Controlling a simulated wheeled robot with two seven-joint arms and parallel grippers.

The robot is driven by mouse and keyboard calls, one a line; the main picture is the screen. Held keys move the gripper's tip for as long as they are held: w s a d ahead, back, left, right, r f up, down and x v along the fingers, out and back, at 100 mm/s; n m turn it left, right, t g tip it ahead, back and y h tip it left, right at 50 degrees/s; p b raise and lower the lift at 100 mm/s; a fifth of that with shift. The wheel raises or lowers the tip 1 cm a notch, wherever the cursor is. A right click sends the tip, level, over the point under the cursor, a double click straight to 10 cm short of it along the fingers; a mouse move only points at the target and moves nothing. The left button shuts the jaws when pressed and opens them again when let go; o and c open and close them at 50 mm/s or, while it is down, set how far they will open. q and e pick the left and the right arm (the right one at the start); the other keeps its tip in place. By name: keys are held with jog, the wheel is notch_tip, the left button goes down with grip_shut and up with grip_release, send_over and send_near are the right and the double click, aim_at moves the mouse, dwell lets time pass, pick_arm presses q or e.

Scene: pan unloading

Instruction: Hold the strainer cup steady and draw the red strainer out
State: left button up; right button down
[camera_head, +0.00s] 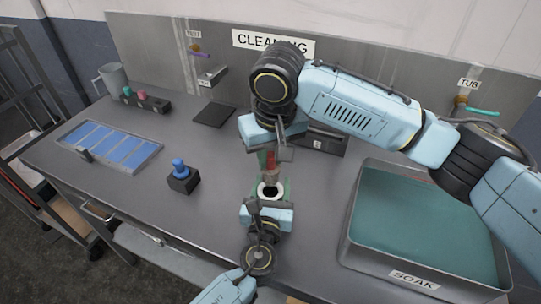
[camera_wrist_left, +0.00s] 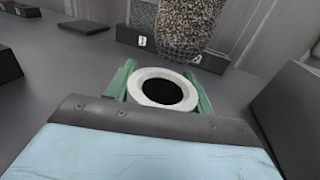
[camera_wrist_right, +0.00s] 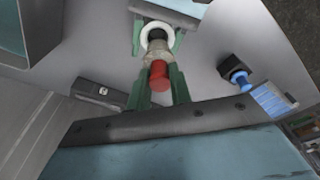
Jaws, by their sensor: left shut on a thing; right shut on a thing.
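The strainer cup shows its white rim (camera_head: 268,190) and dark, empty-looking opening in the head view; its rim (camera_wrist_left: 165,77) is also clear in the left wrist view. My left gripper (camera_head: 270,188) is shut on the cup, with green fingers at both sides. The red strainer (camera_head: 270,161) is above the cup. Its red top (camera_wrist_right: 158,78) sits between the green fingers of my right gripper (camera_wrist_right: 160,85), which is shut on it. Its speckled body (camera_wrist_left: 187,25) hangs above and beyond the cup rim, apart from it. The cup's lower part is hidden.
A grey tub labelled SOAK (camera_head: 352,225) with teal contents stands at the right. A blue-knobbed block (camera_head: 183,183) and a blue-celled tray (camera_head: 152,158) are at the left. A dark flat pad (camera_head: 213,115) lies behind. The table between them is clear.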

pick_arm(q)
jog(key=o, duration=1.1)
jog(key=shift+o, duration=0.2)
jog(key=s, duration=0.4)
jog(key=s+a, duration=0.1)
jog(key=s, duration=0.7)
jog(key=shift+a, duration=0.3)
